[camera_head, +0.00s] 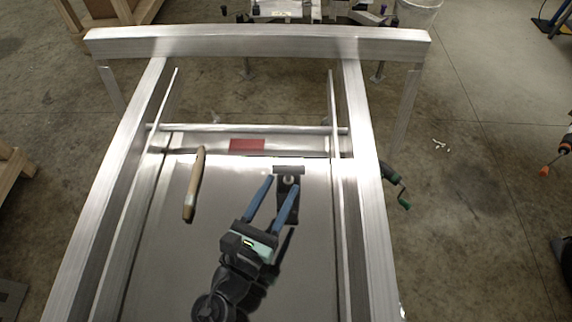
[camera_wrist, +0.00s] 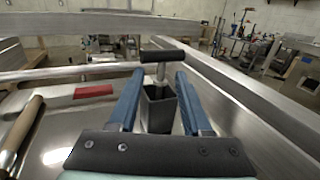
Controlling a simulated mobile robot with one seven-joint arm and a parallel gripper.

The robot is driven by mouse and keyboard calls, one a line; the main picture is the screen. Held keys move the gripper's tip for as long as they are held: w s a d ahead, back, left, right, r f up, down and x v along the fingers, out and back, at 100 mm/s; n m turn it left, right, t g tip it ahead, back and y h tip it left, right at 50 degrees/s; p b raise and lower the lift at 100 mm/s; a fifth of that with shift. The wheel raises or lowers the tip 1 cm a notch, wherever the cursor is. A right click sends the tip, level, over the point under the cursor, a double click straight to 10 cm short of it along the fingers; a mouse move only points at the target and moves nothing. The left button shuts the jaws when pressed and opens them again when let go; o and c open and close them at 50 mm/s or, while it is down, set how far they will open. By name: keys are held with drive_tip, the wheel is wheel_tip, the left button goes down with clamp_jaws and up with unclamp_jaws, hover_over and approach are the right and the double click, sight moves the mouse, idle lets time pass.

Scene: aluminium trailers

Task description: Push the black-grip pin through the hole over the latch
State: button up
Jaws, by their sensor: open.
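The pin has a black crossbar grip (camera_head: 289,169) and a short metal shaft. It stands upright in a dark square holder (camera_head: 289,213) on the trailer's metal bed. In the wrist view the black grip (camera_wrist: 163,57) is above the open-topped holder (camera_wrist: 158,112), the shaft going down into it. My gripper (camera_head: 281,183) is open, its blue fingers pointing at the pin. In the wrist view my gripper (camera_wrist: 158,80) has one finger on each side of the holder and shaft, with nothing clamped. I cannot make out the latch or its hole.
A wooden-handled tool (camera_head: 195,185) lies on the bed left of my gripper. A red patch (camera_head: 247,146) is on the crosspiece beyond. Aluminium rails (camera_head: 372,180) flank the bed, and a tall crossbeam (camera_head: 260,42) closes the far end. A green-handled part (camera_head: 398,186) sits outside the right rail.

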sight(288, 177)
drive_tip(key=x, duration=0.2)
drive_tip(key=shift+w, duration=0.3)
drive_tip(key=p+x, duration=0.2)
drive_tip(key=x, duration=0.2)
drive_tip(key=shift+d, duration=0.3)
drive_tip(key=shift+w+d+f, duration=0.1)
drive_tip(key=shift+w, duration=0.35)
clamp_jaws()
